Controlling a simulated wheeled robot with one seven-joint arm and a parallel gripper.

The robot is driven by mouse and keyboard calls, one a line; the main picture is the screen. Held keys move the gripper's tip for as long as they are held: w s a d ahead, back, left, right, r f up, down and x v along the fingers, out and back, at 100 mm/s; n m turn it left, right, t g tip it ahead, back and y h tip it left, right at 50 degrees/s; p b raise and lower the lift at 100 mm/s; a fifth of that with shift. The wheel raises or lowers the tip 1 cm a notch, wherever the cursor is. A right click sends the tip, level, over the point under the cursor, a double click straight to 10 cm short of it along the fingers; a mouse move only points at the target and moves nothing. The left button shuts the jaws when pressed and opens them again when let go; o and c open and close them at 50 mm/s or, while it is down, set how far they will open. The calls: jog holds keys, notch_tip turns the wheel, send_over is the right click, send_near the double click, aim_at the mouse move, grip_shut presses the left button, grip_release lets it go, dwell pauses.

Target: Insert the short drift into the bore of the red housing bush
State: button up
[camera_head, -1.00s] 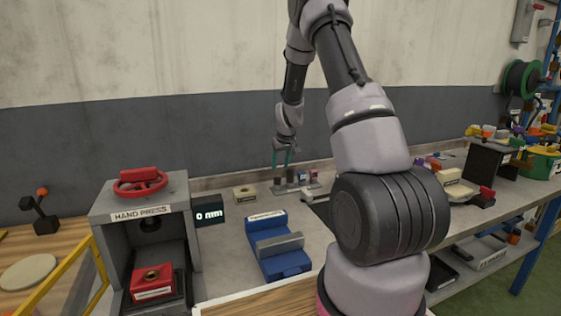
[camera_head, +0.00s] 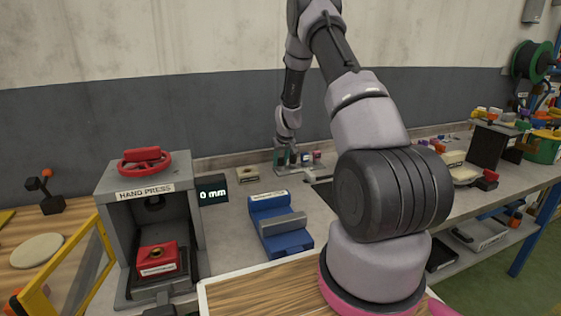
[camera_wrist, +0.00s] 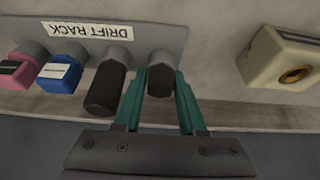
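The red housing bush (camera_head: 150,268), a red block with a white label, sits inside the hand press. Its bore shows as a small dark spot on top, not clearly seen into. In the wrist view, the drift rack (camera_wrist: 205,28) holds several drifts. Two are dark with hexagonal ends: a longer-looking one (camera_wrist: 102,95) on the left and a shorter-looking one (camera_wrist: 160,80) on the right. My gripper (camera_wrist: 161,88) has its teal fingers on either side of the shorter dark drift, apparently not closed on it. My gripper (camera_head: 285,160) is low at the rack in the head view.
The grey hand press (camera_head: 112,225) has a red handwheel (camera_head: 145,160) and a display reading 0 mm (camera_head: 213,190). A blue fixture (camera_head: 285,240) stands between press and arm. A cream block with a bored ring (camera_wrist: 285,60) lies right of the rack. Pink and blue drifts (camera_wrist: 60,74) are close left.

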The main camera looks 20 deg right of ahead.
aim_at(280, 158)
grip_shut()
grip_release()
grip_shut()
jog(key=shift+r, duration=0.75)
jog(key=shift+r, duration=2.95)
jog(key=shift+r, duration=0.1)
jog(key=shift+r, duration=2.45)
